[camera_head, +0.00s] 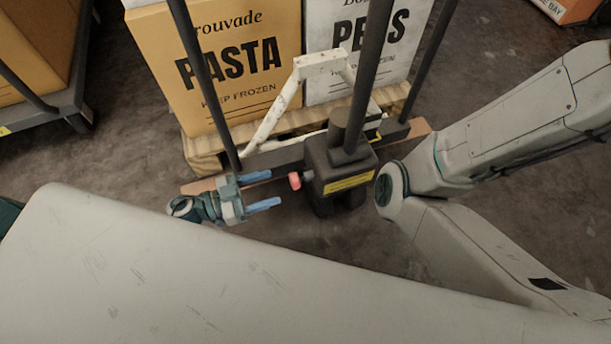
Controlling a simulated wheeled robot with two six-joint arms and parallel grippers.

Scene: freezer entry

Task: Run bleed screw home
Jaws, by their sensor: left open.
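The bleed screw appears as a small red knob (294,181) on the left side of the dark pump block (338,174), which has a yellow label. My left gripper (274,188) is open, with its two blue fingers pointing right toward the red knob. The knob is just beyond the fingertips, roughly in line with the gap between them. There looks to be a small gap between fingers and knob, and nothing is between the fingers. My right arm shows at the right, but its gripper is not in view.
A white frame lever (318,61) and dark upright bars rise around the pump block. Behind stand a yellow PASTA box (220,60) and a white PEAS box (325,22) on a wooden pallet (203,155). A cart (52,107) stands at the upper left. Grey floor is clear at left.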

